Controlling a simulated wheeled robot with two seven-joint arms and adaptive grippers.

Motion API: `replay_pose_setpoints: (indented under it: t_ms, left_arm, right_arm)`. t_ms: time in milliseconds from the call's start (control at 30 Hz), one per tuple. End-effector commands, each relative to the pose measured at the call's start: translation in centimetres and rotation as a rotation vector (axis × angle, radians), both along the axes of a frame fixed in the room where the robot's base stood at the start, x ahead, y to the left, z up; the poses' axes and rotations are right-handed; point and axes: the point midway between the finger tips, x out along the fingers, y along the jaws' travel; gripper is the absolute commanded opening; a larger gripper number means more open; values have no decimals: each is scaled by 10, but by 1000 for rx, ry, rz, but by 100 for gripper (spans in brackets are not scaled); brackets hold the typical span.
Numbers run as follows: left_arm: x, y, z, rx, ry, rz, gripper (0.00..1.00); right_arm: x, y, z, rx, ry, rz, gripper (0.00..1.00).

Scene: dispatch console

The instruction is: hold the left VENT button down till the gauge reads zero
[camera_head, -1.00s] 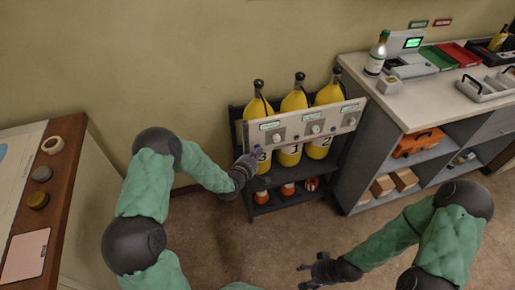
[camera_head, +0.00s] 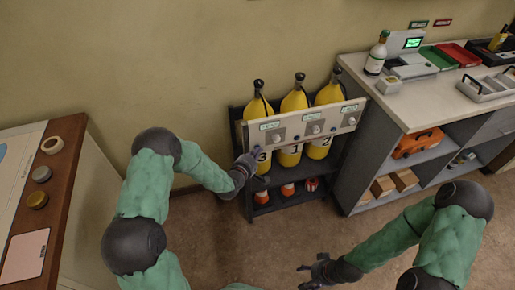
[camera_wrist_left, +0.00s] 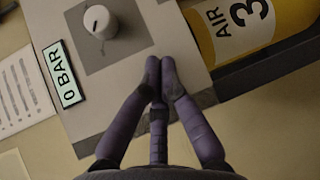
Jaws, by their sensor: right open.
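The control panel (camera_head: 300,123) spans the front of a rack of yellow cylinders. My left gripper (camera_head: 250,161) is at the panel's left end, in front of cylinder 3. In the left wrist view its dark fingers (camera_wrist_left: 160,75) are together, with the tips against the panel (camera_wrist_left: 137,58). The VENT button is not visible; the fingertips cover that spot. The gauge (camera_wrist_left: 62,75) beside them reads 0 BAR. A white knob (camera_wrist_left: 98,20) sits near it. My right gripper (camera_head: 308,275) is open and empty, low over the floor, away from the rack.
Yellow cylinder 3 (camera_wrist_left: 235,28) stands close beside the panel edge. Two similar panel stations continue to the right. A grey counter (camera_head: 405,105) with equipment stands right of the rack, and a wooden-edged table (camera_head: 62,195) is at the left. The floor between is clear.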

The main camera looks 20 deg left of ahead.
Motion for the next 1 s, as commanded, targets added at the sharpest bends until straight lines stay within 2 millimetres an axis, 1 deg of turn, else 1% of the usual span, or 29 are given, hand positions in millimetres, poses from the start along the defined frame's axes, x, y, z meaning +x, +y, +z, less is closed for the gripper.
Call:
replay_pose_setpoints:
  t_ms: [533,1000]
  left_arm:
    - [1,1,2,0,-4,2,0]
    - [-13,-8,1,0,-2,1,0]
  right_arm:
    - [0,0,0,0,0,0,64]
    - [0,0,2,0,0,0,64]
